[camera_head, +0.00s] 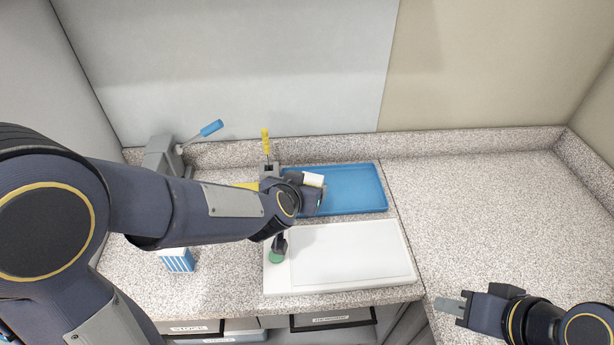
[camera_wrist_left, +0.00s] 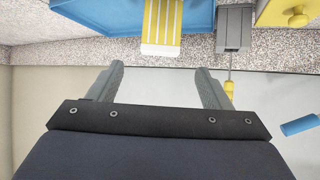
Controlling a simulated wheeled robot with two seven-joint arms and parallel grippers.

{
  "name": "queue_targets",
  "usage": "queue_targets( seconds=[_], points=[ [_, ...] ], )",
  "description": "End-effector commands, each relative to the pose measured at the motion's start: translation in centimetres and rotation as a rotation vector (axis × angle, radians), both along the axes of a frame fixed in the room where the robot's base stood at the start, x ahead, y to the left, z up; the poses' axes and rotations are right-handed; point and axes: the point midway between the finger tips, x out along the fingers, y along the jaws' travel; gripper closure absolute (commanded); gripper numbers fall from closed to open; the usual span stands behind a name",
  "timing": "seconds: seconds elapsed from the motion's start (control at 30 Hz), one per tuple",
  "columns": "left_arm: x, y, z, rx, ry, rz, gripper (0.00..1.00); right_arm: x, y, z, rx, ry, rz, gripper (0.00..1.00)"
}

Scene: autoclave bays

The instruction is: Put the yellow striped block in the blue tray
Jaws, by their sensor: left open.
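The yellow striped block (camera_wrist_left: 162,22) has a white end face and yellow and white stripes. In the left wrist view it overlaps the blue tray (camera_wrist_left: 95,14); in the head view its white face (camera_head: 313,180) shows over the left part of the blue tray (camera_head: 355,185), partly hidden by my left gripper. I cannot tell if it rests on the tray floor. My left gripper (camera_wrist_left: 160,78) is open, with nothing between its fingertips and the block apart from them. My right gripper (camera_head: 449,305) is at the lower right, far from the block; its finger gap does not show clearly.
A white tray (camera_head: 350,255) lies in front of the blue one. A blue striped block (camera_head: 177,260) stands at left. A grey holder (camera_wrist_left: 234,28) and a yellow knobbed object (camera_wrist_left: 290,14) adjoin the blue tray. A blue-handled lever (camera_head: 211,128) stands behind. The right counter is clear.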

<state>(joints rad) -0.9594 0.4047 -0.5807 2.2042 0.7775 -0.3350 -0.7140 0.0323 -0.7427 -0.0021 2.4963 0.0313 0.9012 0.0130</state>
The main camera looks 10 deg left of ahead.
Motion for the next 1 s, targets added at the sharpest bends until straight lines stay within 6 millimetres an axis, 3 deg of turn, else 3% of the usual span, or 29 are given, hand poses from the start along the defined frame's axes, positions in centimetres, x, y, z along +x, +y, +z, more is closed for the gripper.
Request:
queue_targets(
  seconds=[0.3,0.47,0.57,0.77,1.0],
  points=[
    [-0.8,0.3,0.5,-0.009,0.005,0.000,0.28,0.0,0.0,0.4,0.000,0.000,0.000,0.68],
    [-2.3,1.4,1.2,-0.150,0.081,-0.020,0.28,0.0,0.0,0.4,0.000,0.000,0.000,0.68],
    [-4.8,2.9,2.5,-0.298,0.159,-0.050,0.28,0.0,0.0,0.4,0.000,0.000,0.000,0.68],
    [-12.3,7.0,5.2,-0.466,0.299,-0.086,0.28,0.0,0.0,0.4,0.000,0.000,0.000,0.68],
    [-21.3,11.9,4.4,-0.408,0.445,0.036,0.28,0.0,0.0,0.4,0.000,0.000,0.000,0.68]
  ],
)
